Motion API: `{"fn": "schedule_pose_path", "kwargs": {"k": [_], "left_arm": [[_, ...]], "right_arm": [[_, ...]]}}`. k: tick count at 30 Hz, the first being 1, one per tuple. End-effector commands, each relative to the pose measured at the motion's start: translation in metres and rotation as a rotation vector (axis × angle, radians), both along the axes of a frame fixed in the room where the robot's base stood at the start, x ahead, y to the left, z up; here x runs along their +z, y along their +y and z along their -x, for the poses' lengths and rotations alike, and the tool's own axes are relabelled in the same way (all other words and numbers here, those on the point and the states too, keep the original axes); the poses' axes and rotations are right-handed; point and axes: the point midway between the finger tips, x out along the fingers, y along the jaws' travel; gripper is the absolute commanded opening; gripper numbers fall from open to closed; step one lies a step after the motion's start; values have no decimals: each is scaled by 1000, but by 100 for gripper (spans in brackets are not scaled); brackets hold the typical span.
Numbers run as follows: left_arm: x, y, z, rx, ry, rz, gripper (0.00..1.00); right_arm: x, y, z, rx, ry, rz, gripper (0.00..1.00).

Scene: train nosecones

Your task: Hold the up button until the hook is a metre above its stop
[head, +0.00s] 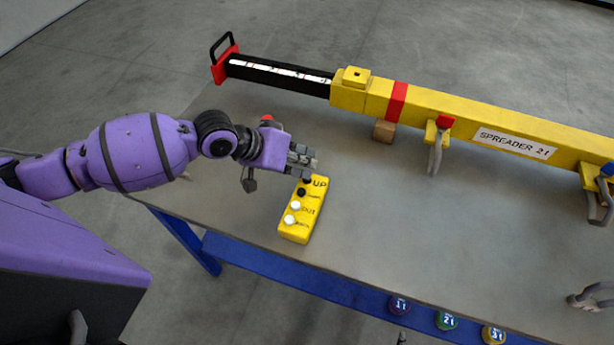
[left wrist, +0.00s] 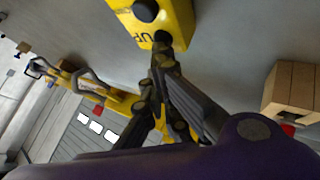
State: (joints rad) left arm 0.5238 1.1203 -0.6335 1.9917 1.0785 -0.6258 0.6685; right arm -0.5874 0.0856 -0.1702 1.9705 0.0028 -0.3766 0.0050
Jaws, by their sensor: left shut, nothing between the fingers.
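A yellow control box (head: 299,230) lies on the grey table with "UP" lettered at its far end and a row of black and white buttons. My left gripper (head: 308,168) is shut and empty at that far end. In the left wrist view its fingertips (left wrist: 164,54) meet in front of the box (left wrist: 178,18), beside the "UP" lettering, close to a dark button (left wrist: 162,37). I cannot tell whether they touch or press that button. Another black button (left wrist: 145,10) shows farther along the box. I cannot make out the hoist hook or its stop. My right gripper is not in view.
A long yellow spreader beam (head: 505,131) with grey hooks hanging from it lies across the far side of the table (head: 372,225). A wooden block (head: 384,131) sits under it. Coloured numbered discs (head: 446,320) are at the near blue edge.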

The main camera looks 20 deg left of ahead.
Motion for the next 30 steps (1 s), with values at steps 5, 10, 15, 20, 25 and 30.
{"fn": "schedule_pose_path", "kwargs": {"k": [5,10,15,20,25,30], "left_arm": [[-1,0,0,1,1,-1,0],[-1,0,0,1,1,-1,0],[-1,0,0,1,1,-1,0],[-1,0,0,0,1,-1,0],[4,0,0,1,0,-1,0],[12,0,0,0,-1,0,0]], "right_arm": [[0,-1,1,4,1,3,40],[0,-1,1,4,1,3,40],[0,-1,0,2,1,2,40],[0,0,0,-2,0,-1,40],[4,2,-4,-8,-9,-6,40],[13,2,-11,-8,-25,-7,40]]}}
